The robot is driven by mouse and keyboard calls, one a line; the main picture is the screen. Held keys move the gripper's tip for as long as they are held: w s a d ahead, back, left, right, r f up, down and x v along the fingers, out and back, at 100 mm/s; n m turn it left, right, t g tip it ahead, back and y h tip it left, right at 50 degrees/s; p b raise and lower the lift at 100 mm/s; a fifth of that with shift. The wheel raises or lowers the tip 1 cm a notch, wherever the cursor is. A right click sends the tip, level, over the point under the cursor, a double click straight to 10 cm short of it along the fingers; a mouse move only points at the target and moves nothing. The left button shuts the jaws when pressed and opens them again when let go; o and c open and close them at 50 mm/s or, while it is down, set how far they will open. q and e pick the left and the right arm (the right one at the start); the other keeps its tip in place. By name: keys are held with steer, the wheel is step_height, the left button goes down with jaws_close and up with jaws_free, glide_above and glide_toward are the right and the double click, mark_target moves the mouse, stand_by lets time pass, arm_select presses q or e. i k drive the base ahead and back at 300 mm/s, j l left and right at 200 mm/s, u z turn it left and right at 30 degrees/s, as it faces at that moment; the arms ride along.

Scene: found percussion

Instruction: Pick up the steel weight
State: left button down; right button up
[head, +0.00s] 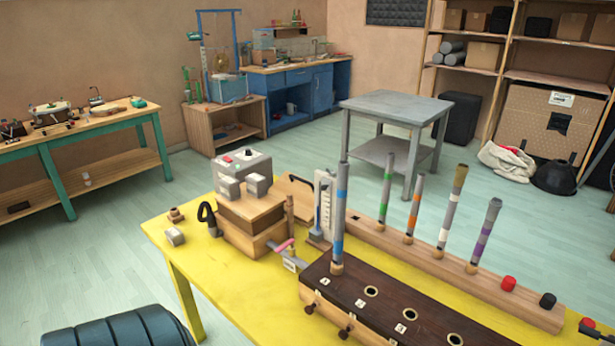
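A small grey metal-looking block (175,237) lies on the yellow table (225,292) near its left corner, and looks like the steel weight. A small brown turned piece (176,215) stands just behind it. Other grey blocks sit on top of a wooden box (250,222) to the right, so I cannot be fully sure which one is the weight.
A black hook-shaped piece (208,218) stands between the grey block and the wooden box. Upright tubes stand in a long wooden rail (450,268) and a dark-topped box with holes (385,290). The table's front left is clear.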

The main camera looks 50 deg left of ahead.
mark_target(256, 183)
steer(key=u, duration=0.95)
